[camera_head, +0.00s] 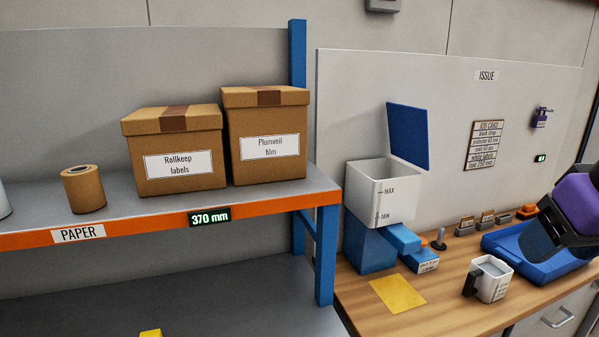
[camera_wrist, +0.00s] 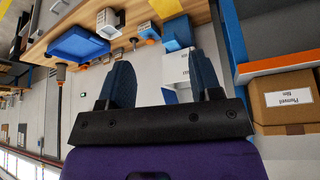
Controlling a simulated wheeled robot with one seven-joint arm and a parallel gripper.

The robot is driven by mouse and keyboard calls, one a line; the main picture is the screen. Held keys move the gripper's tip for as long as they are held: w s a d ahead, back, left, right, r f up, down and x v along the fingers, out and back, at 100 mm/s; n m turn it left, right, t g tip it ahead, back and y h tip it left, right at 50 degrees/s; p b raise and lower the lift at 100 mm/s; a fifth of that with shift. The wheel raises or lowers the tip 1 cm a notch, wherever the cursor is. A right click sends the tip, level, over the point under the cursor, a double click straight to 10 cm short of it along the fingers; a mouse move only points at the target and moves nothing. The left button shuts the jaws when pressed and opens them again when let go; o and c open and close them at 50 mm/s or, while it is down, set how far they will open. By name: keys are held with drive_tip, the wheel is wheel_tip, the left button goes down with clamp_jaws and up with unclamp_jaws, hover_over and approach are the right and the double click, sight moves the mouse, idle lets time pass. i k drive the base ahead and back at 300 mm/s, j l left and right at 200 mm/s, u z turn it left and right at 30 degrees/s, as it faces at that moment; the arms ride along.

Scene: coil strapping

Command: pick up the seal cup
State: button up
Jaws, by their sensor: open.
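The likely seal cup is a small white square cup (camera_head: 493,279) with a black handle on its left side. It stands upright on the wooden bench in the head view, with something grey inside. A small pale cup with a dark handle, probably the same one, shows near the top of the wrist view (camera_wrist: 112,29). My gripper (camera_head: 537,240) is above and right of the cup in the head view, over the blue tray. In the wrist view its two blue fingers (camera_wrist: 148,72) are apart with nothing between them.
A blue tray (camera_head: 530,258) lies behind the cup. A white dispenser (camera_head: 382,192) with MAX and MIN marks, a raised blue lid and a blue chute stands left. A yellow sheet (camera_head: 398,293) lies on the bench (camera_head: 445,298). A shelf (camera_head: 265,209) holds boxes and a roll.

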sight(489, 278)
drive_tip(key=l+u, duration=0.1)
drive_tip(key=u, duration=0.45)
drive_tip(key=l+u, duration=0.25)
drive_tip(key=l, duration=0.25)
drive_tip(key=l+u, duration=0.3)
drive_tip(key=l, duration=0.15)
drive_tip(key=k+l+u, duration=0.25)
drive_tip(key=l, duration=0.2)
drive_tip(key=k+l, duration=0.1)
drive_tip(key=l, duration=0.3)
drive_tip(key=k+l, duration=0.1)
drive_tip(key=l, duration=0.3)
drive_tip(key=l+u, duration=0.1)
drive_tip(key=l, duration=0.3)
drive_tip(key=k+l, duration=0.15)
drive_tip(key=l, duration=0.25)
drive_tip(key=k+l+u, duration=0.1)
drive_tip(key=l, duration=0.25)
drive_tip(key=k+l, duration=0.15)
drive_tip(key=l, duration=0.25)
drive_tip(key=k+l, duration=0.1)
drive_tip(key=l, duration=0.3)
